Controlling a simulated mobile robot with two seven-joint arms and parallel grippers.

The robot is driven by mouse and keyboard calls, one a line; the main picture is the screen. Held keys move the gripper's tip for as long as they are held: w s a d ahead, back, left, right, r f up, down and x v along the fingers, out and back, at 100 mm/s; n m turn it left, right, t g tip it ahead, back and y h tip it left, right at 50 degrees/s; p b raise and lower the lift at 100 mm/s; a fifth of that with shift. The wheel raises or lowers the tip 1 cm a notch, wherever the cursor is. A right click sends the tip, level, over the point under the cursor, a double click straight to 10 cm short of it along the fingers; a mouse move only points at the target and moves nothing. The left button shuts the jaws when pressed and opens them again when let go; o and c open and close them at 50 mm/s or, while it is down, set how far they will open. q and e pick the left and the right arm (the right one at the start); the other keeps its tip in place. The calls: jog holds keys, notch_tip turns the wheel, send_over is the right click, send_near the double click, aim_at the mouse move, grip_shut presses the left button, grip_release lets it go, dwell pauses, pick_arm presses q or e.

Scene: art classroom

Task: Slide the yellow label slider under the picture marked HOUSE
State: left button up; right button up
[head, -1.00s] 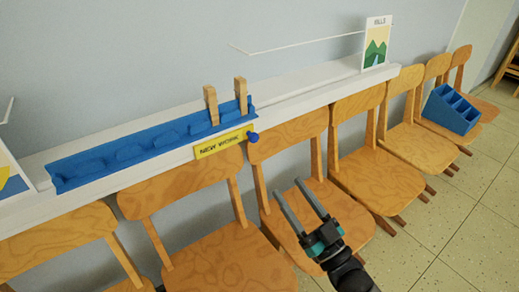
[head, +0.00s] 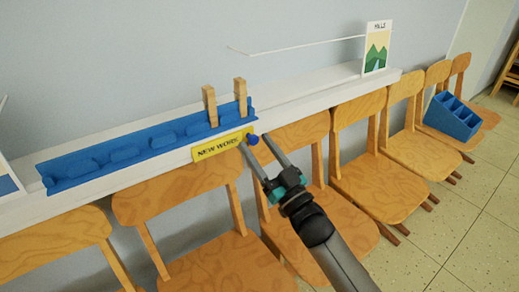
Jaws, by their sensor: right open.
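The yellow label slider (head: 222,146), reading "NEW WORK", sits on the front of the white wall ledge, below the right part of a blue tray. A round blue knob (head: 252,139) is at its right end. My right gripper (head: 254,143) is open, its fingertips close around the knob, one to each side; whether they touch it I cannot tell. A picture marked HILLS (head: 377,47) stands on the ledge at the right. Another picture (head: 8,183) is cut off at the left edge, its title out of view. No picture marked HOUSE shows. My left gripper is not in view.
The white ledge (head: 300,104) runs along the wall, carrying the blue tray (head: 120,153) and two wooden clothespins (head: 240,98). A thin white rod (head: 300,46) is above it. Wooden chairs (head: 362,183) line the wall below; a blue box (head: 453,117) sits on one.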

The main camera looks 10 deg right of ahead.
grip_shut()
dwell(0.5)
dwell(0.9)
